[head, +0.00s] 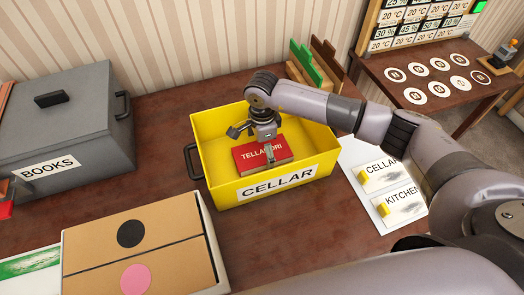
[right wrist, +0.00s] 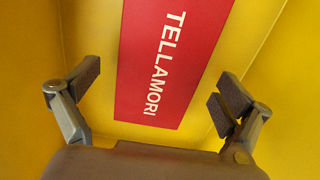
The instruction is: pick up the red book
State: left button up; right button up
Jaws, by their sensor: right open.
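The red book (head: 279,159), with TELLAMORI in white on its cover, lies flat inside the yellow CELLAR box (head: 218,190). My right gripper (head: 252,143) is inside the box above the book and partly covers it. In the right wrist view, the red book (right wrist: 171,65) lies ahead between the open fingers of the gripper (right wrist: 160,92), with yellow floor showing beside it. The fingers hold nothing. Whether a finger touches the book cannot be told. My left gripper is not in view.
A grey BOOKS box (head: 92,140) with a lid stands at left. A cardboard box (head: 182,238) with a black and a pink disc lies in front. A white card (head: 362,190) with CELLAR and KITCHEN labels lies to the right. Green and brown upright pieces (head: 307,65) stand behind the yellow box.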

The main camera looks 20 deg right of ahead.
jog(key=shift+f, duration=0.6)
jog(key=shift+c, duration=0.4)
jog(key=c, duration=1.4)
jog(key=shift+r, duration=0.15)
